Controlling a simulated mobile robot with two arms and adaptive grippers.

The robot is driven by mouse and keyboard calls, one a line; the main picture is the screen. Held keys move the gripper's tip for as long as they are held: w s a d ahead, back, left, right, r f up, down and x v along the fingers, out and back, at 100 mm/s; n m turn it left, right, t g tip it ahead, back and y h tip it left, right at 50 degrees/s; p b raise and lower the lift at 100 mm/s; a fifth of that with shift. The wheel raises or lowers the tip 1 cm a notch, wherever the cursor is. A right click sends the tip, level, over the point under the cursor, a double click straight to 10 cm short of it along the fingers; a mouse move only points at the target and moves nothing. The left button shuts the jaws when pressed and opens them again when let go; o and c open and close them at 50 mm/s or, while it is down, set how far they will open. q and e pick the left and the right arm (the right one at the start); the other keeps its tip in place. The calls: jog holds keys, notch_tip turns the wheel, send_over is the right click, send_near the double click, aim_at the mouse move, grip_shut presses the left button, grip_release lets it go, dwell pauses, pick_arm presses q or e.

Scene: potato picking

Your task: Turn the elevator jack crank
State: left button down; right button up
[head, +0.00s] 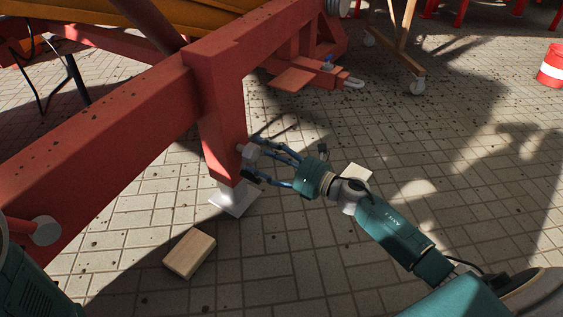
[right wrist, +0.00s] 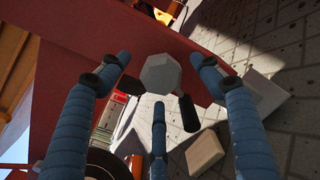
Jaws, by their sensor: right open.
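The jack is a red leg (head: 221,120) on the red frame, with a pale foot plate (head: 234,203) on the paving. Its crank has a grey faceted hub (head: 248,151) sticking out from the leg's right side; the hub also shows in the right wrist view (right wrist: 160,74). A dark crank handle (right wrist: 187,113) shows just below and right of the hub there. My right gripper (head: 268,165) is open, its three blue fingers spread around the hub and handle. I cannot tell whether any finger touches them. My left gripper is not in view.
A wooden block (head: 189,253) lies on the paving in front of the leg. A pale block (head: 356,172) lies beneath my right arm. The red beam (head: 100,150) runs across the left. A wheeled wooden stand (head: 400,45) and a red-white bucket (head: 551,66) stand farther back.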

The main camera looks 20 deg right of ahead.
jog(key=v, duration=1)
